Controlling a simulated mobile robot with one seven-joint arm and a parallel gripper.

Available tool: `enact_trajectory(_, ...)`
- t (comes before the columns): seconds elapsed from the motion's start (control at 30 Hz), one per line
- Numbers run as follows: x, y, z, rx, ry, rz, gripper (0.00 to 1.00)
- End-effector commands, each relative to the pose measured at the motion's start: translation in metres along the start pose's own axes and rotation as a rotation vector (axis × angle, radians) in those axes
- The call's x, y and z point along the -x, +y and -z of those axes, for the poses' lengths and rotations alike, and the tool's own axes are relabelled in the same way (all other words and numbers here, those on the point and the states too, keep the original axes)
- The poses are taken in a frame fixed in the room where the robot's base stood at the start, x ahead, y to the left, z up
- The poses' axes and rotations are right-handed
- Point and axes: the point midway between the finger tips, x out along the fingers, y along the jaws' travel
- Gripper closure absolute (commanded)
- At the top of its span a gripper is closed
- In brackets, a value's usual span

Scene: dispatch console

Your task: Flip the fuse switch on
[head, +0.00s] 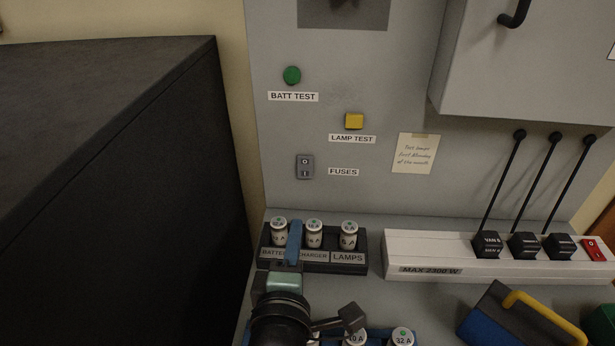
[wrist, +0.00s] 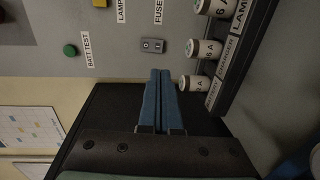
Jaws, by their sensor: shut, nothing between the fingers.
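The fuse switch (head: 305,167) is a small grey rocker with O and I marks on the upright grey panel, left of the FUSES label (head: 343,172). The switch also shows in the wrist view (wrist: 153,45), above my fingertips. Which side of the rocker is pressed in, I cannot tell. My gripper (head: 295,226) has blue fingers, shut together and empty, also seen in the wrist view (wrist: 159,72). In the head view it is below the switch, in front of the fuse holder, and apart from the switch.
A fuse holder (head: 318,257) with white fuses stands below the switch. Above are a yellow LAMP TEST button (head: 354,121) and a green BATT TEST button (head: 292,75). A white power strip (head: 430,269) with black plugs is at right. A dark cabinet (head: 110,150) fills the left.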

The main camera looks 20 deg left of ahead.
Motion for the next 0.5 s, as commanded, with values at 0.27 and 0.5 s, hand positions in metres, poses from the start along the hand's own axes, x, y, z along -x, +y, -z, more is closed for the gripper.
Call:
enact_trajectory(0.27, -0.007, 0.001, 0.0, -0.001, 0.0, -0.001, 1.0)
enact_trajectory(0.5, -0.043, 0.002, 0.0, 0.002, 0.0, -0.002, 1.0)
